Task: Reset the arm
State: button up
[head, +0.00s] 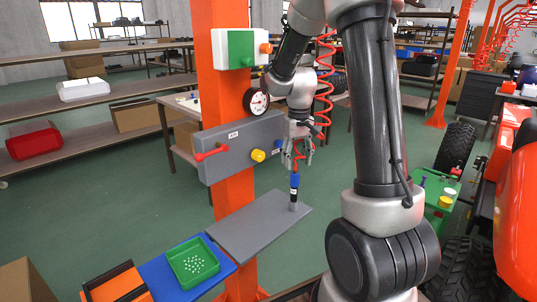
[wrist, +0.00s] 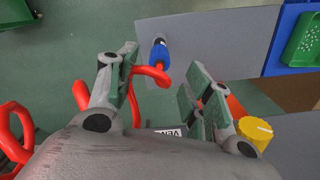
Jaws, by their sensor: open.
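My gripper (head: 297,153) is open and empty in the head view, pointing down above the grey shelf (head: 237,232). It also shows in the wrist view (wrist: 163,82), with its two fingers spread apart. A blue and black tool (head: 294,190) stands upright on the shelf below the gripper, apart from it. In the wrist view the tool (wrist: 159,50) lies beyond the fingers. A red coiled hose (head: 325,80) hangs behind my gripper; in the wrist view a red piece (wrist: 150,75) crosses near the left finger.
An orange post (head: 230,110) carries a grey panel (head: 225,145) with a red lever (head: 211,153) and yellow knob (head: 258,155), close left of the gripper. A gauge (head: 256,101) sits above. A green tray (head: 193,262) is at lower left. An orange vehicle (head: 516,210) stands right.

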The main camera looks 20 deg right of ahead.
jog(key=shift+s, duration=0.1)
jog(key=s+a+r+t, duration=0.2)
jog(key=s+r, duration=0.5)
jog(key=s, duration=0.4)
jog(key=s+a+r+t, duration=0.2)
jog(key=s+r, duration=0.5)
jog(key=s, duration=0.5)
jog(key=shift+s+a+r+n, duration=0.15)
jog(key=shift+a+r+n, duration=0.25)
jog(key=shift+a, duration=0.15)
